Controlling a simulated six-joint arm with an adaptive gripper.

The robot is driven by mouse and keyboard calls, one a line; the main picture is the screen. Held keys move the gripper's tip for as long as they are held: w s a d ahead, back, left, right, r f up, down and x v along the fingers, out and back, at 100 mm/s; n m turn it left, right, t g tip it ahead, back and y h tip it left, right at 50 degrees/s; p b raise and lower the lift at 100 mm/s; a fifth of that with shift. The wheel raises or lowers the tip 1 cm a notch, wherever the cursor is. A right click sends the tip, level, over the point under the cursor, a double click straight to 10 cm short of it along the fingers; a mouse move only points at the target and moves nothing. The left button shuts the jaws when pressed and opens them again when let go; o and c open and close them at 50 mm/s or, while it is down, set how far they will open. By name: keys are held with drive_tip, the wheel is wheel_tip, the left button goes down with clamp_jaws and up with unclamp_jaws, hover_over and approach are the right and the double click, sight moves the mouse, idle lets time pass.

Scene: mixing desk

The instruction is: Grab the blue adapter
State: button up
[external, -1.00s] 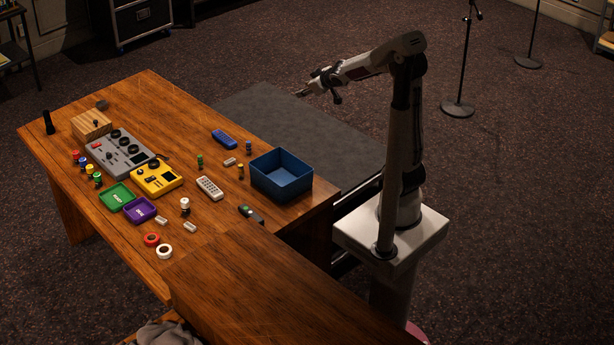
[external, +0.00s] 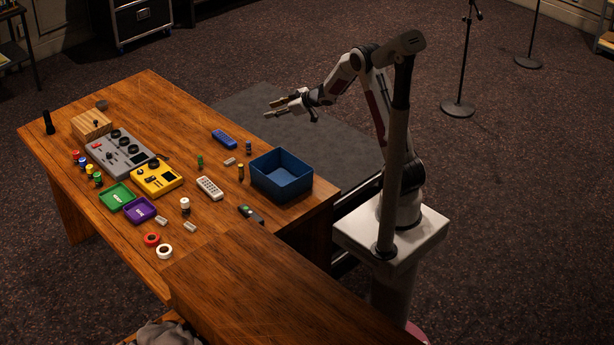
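A small upright bluish-grey cylinder (external: 248,147) stands near the table's far right edge, behind the blue bin; it looks like the blue adapter, but it is too small to be sure. Similar small cylinders, one green (external: 200,161) and one yellow (external: 240,171), stand nearby. My gripper (external: 270,108) is in the air above and beyond the far table edge, apart from the table objects. Its two fingers are spread and nothing shows between them.
An open blue bin (external: 281,175) stands at the right, close to the bluish cylinder. A blue flat device (external: 223,138) lies to its left. A white remote (external: 209,188), a grey mixer (external: 120,155), a yellow box (external: 157,178) and small trays lie further left.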

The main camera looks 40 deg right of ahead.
sight(249, 154)
drive_tip(key=a+f+y, duration=0.1)
drive_tip(key=f, duration=0.2)
drive_tip(key=a+f+n+g+y, duration=0.1)
drive_tip(key=a+f+y, duration=0.1)
drive_tip(key=f, duration=0.2)
drive_tip(key=s+a+f+n+y, duration=0.1)
drive_tip(key=a+f+y, duration=0.1)
drive_tip(key=f, duration=0.2)
drive_tip(key=shift+a+g, duration=0.1)
drive_tip(key=shift+g, duration=0.3)
drive_tip(key=shift+s+a+f, duration=0.2)
drive_tip(key=shift+s+f, duration=0.05)
drive_tip(key=shift+f, duration=0.05)
drive_tip(key=shift+x, duration=1.3)
drive_tip(key=shift+a, duration=0.2)
drive_tip(key=shift+a+x, duration=0.2)
drive_tip(key=shift+x, duration=2.25)
drive_tip(key=shift+s+r, duration=0.1)
drive_tip(key=shift+s, duration=0.05)
clamp_jaws()
